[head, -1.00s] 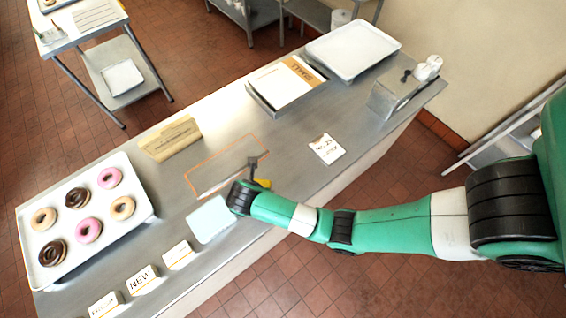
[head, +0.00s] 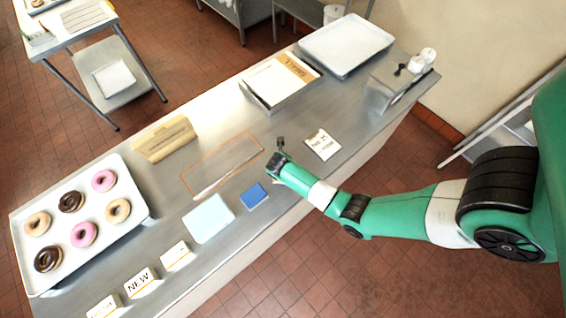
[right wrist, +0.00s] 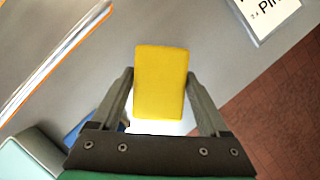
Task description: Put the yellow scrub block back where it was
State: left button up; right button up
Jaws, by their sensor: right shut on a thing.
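The yellow scrub block (right wrist: 160,80) is between the fingers of my right gripper (right wrist: 160,92), which is shut on it. In the head view my right gripper (head: 281,145) is over the steel counter, right of the orange-outlined rectangle (head: 190,168) and left of a white printed card (head: 322,145). The block is hidden behind the gripper there. A blue block (head: 255,195) lies on the counter beside a pale square pad (head: 208,218). It shows partly behind the gripper in the right wrist view (right wrist: 78,130). My left gripper is out of view.
A tray (head: 141,192) of several donuts is at the left. Label cards (head: 141,283) line the front edge. A brown sign (head: 165,139), a paper-filled tray (head: 281,80), an empty white tray (head: 346,45) and a steel container (head: 388,88) stand further back.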

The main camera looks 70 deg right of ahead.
jog(key=shift+s+d+f+b, duration=0.15)
jog(key=shift+f+b, duration=0.35)
jog(key=shift+f, duration=1.25)
jog(key=o, duration=1.3)
jog(key=shift+f, duration=0.15)
jog(key=shift+r, duration=0.3)
jog(key=p+v, duration=0.3)
jog(key=v, duration=0.8)
jog(key=shift+r+p, duration=0.35)
jog(key=shift+r, duration=0.05)
